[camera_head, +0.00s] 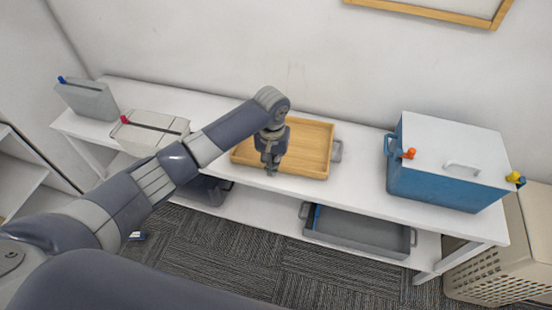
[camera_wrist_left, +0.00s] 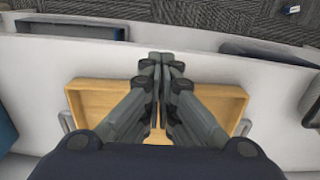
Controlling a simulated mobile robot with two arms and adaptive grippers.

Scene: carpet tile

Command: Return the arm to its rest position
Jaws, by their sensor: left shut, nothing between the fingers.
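My left arm reaches in from the left in the head view, over the white table. My left gripper (camera_head: 271,168) points down above the front left part of a wooden tray (camera_head: 318,150). Its fingers are shut with nothing between them; in the left wrist view the fingertips (camera_wrist_left: 162,58) meet past the tray's edge. The wooden tray also shows in the left wrist view (camera_wrist_left: 88,95), partly hidden behind the fingers. No objects show inside its visible part. My right gripper is in neither view.
A blue box with a white lid (camera_head: 430,183) stands on the table (camera_head: 360,185) at right. A grey box (camera_head: 150,132) and an upright grey case (camera_head: 88,100) stand at left. A grey tray (camera_head: 360,230) lies on the lower shelf. A beige crate (camera_head: 500,255) is beside the table.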

